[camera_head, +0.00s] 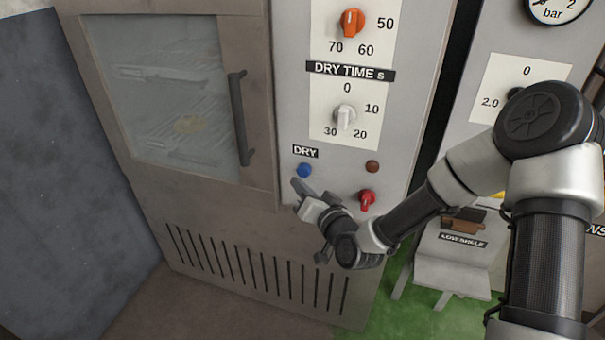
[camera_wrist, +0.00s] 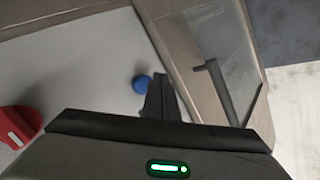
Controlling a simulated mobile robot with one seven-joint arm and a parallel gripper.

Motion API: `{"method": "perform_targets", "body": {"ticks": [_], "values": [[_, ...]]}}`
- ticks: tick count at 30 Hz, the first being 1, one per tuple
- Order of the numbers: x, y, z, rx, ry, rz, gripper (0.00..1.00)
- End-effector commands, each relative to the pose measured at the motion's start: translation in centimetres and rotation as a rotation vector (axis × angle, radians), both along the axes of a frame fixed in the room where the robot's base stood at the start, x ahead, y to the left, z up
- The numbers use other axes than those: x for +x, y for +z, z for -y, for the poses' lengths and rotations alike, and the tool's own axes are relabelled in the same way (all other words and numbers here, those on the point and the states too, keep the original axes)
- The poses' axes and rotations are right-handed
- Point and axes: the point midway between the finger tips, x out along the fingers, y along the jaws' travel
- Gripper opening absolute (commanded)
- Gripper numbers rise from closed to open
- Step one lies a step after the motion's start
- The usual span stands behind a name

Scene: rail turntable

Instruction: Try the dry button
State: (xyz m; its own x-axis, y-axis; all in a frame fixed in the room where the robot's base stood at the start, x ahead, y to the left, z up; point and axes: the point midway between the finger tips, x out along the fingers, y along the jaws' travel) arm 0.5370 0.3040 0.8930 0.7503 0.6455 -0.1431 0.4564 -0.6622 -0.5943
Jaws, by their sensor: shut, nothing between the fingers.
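The blue dry button (camera_head: 304,170) is on the light grey control panel, under the black DRY label (camera_head: 305,151). My gripper (camera_head: 298,188) is shut and empty. In the head view its tips are just below and left of the button. In the wrist view the blue button (camera_wrist: 142,83) shows just beyond my fingertips (camera_wrist: 157,82). I cannot tell whether the tips touch the panel.
A red knob (camera_head: 367,199) and a dark brown lamp or button (camera_head: 372,167) are to the right. The white dry-time dial (camera_head: 345,116) and an orange dial (camera_head: 351,22) are above. The glass door's dark handle (camera_head: 240,118) stands out to the left.

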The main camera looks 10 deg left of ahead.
Motion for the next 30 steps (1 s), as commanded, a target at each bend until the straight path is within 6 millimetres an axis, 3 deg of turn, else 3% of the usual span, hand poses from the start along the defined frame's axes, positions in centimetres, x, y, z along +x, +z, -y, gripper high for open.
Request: {"method": "perform_targets", "body": {"ticks": [12, 30], "values": [[-3.8, -0.1, -0.3, -0.001, 0.002, 0.000, 0.00], [-3.9, 0.0, -0.3, -0.001, 0.001, 0.000, 0.00]]}}
